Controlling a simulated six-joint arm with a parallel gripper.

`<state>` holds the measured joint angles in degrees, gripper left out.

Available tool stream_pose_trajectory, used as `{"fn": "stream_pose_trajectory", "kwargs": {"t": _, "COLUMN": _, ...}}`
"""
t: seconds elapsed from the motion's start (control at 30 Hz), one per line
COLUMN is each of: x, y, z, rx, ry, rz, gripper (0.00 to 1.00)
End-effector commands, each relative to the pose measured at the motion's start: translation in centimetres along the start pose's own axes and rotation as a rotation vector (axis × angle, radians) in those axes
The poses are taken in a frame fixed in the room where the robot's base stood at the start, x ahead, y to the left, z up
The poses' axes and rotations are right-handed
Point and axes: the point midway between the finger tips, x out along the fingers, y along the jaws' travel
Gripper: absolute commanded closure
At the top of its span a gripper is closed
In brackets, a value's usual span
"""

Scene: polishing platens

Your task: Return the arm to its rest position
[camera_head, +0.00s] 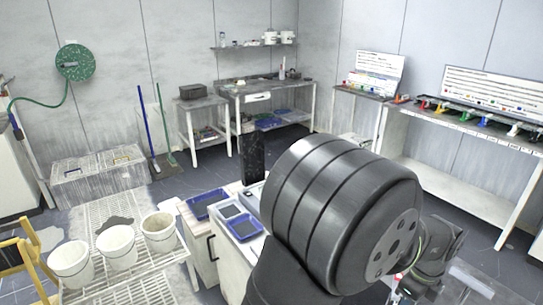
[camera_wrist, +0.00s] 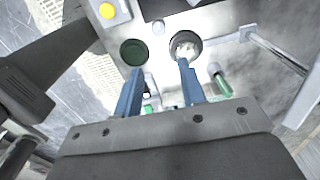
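My gripper (camera_wrist: 160,67) shows in the wrist view as two blue fingers that stand apart. No object is clearly held between them. The fingertips point at a pale machine top with a dark green round disc (camera_wrist: 134,52) and a dark-rimmed round disc with a whitish middle (camera_wrist: 186,46). I cannot tell whether the fingers touch the machine. In the head view my large dark arm joint fills the middle right, and my gripper's fingers are not visible there.
In the head view, blue trays (camera_head: 206,203) and white buckets (camera_head: 116,246) stand left of my arm. A bench (camera_head: 455,180) lines the right wall. Open floor lies behind.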

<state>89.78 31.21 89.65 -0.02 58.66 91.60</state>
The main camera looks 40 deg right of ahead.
Motion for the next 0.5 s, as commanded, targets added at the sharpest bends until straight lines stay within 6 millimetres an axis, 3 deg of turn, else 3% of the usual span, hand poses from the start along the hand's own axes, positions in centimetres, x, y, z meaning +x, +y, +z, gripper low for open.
{"fn": "stream_pose_trajectory", "kwargs": {"t": 0.03, "x": 1.8, "y": 0.3, "z": 0.0, "rx": 0.0, "ry": 0.0, "rz": 0.014, "gripper": 0.63}}
{"fn": "stream_pose_trajectory", "kwargs": {"t": 0.5, "x": 11.3, "y": 0.4, "z": 0.0, "rx": 0.0, "ry": 0.0, "rz": 0.014, "gripper": 0.63}}
